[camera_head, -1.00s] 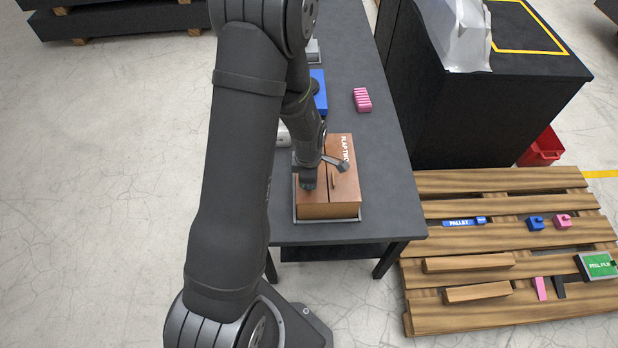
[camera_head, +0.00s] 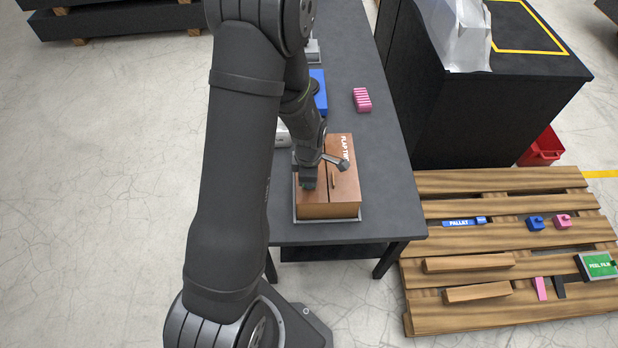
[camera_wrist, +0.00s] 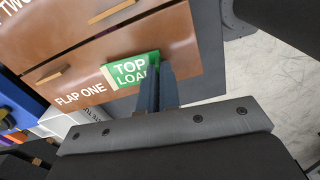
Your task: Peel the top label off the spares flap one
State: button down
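A brown box (camera_head: 328,211) with two top flaps sits near the front end of the dark table. The right flap reads "FLAP TWO" (camera_head: 345,149). In the wrist view, flap one (camera_wrist: 120,72) carries printed lettering and a green label (camera_wrist: 131,70) reading "TOP LOAD", with a white strip at its left end. My gripper (camera_wrist: 156,72) is over the label's right part, its narrow fingers close together. The fingers hide part of the label, and I cannot tell whether they pinch it. In the head view my gripper (camera_head: 308,182) is over the left flap.
Small wooden handles (camera_wrist: 112,12) stand on the flaps. A blue item (camera_head: 319,92) and a pink ribbed block (camera_head: 362,99) lie farther back on the table. A pallet (camera_head: 520,313) with small items, including a green "PEEL FILM" box (camera_head: 599,265), is at right.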

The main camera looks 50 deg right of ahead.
jog(key=shift+s+a+r, duration=0.15)
jog(key=shift+a+r, duration=0.05)
jog(key=shift+r, duration=0.5)
jog(key=shift+s+a+r, duration=0.1)
jog(key=shift+a+r, duration=0.05)
jog(key=shift+r, duration=0.5)
dwell(0.4)
jog(key=shift+r, duration=2.5)
jog(key=shift+w, duration=0.1)
